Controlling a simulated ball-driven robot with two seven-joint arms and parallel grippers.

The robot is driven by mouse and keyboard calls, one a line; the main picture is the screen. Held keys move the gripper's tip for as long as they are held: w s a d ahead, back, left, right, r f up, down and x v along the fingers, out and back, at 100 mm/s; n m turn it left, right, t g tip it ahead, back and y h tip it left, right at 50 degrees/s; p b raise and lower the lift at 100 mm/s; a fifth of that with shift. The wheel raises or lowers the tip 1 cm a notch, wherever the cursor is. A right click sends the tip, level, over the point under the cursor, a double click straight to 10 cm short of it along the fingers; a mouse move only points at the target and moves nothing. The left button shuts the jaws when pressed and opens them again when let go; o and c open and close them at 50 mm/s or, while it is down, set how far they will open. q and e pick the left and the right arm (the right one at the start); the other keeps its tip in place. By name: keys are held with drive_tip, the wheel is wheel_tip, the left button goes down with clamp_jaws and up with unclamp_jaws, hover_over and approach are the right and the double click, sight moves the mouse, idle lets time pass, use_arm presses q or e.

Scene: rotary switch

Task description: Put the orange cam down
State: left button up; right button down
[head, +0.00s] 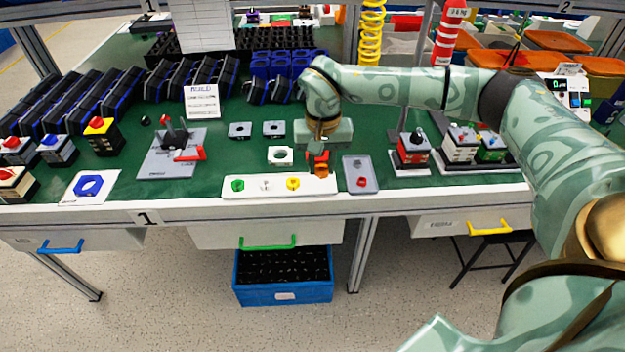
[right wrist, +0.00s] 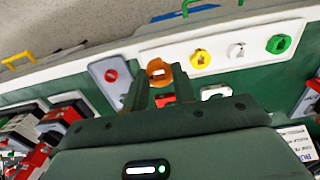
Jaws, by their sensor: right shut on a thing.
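My right gripper (head: 319,158) is shut on the orange cam (head: 320,168), at the right end of the white cam tray (head: 265,193). In the right wrist view the orange cam (right wrist: 159,72) sits at the fingertips (right wrist: 157,84), over or on the tray's end. I cannot tell whether it touches the tray. A green cam (head: 238,185), a white cam (head: 266,186) and a yellow cam (head: 292,183) lie in a row left of it. My left gripper is out of view.
A grey plate with a red round piece (head: 361,181) lies just right of the tray. A white square part (head: 280,156) is behind the tray. A grey fixture with a red lever (head: 190,154) stands to the left. Switch boxes (head: 413,150) stand at the right.

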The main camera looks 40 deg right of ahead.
sight(317, 184)
drive_tip(key=w+f, duration=0.1)
drive_tip(key=w+f+b, duration=0.1)
drive_tip(key=shift+d+f, duration=0.3)
drive_tip(key=shift+d, duration=0.05)
drive_tip(key=shift+w+f, duration=0.25)
drive_tip(key=shift+f, duration=0.1)
wheel_tip(317, 184, down, 3)
drive_tip(key=shift+w+d+f+b, duration=0.1)
drive_tip(key=shift+w+f+b, duration=0.1)
drive_tip(key=shift+b, duration=0.9)
drive_tip(key=shift+s+r, duration=0.1)
drive_tip(key=shift+r, duration=0.15)
drive_tip(key=c, duration=1.1)
unclamp_jaws()
drive_tip(key=shift+f, duration=0.2)
drive_tip(key=shift+c, duration=0.2)
wheel_tip(317, 184, up, 12)
drive_tip(key=p, duration=0.5)
drive_tip(key=shift+r, duration=0.2)
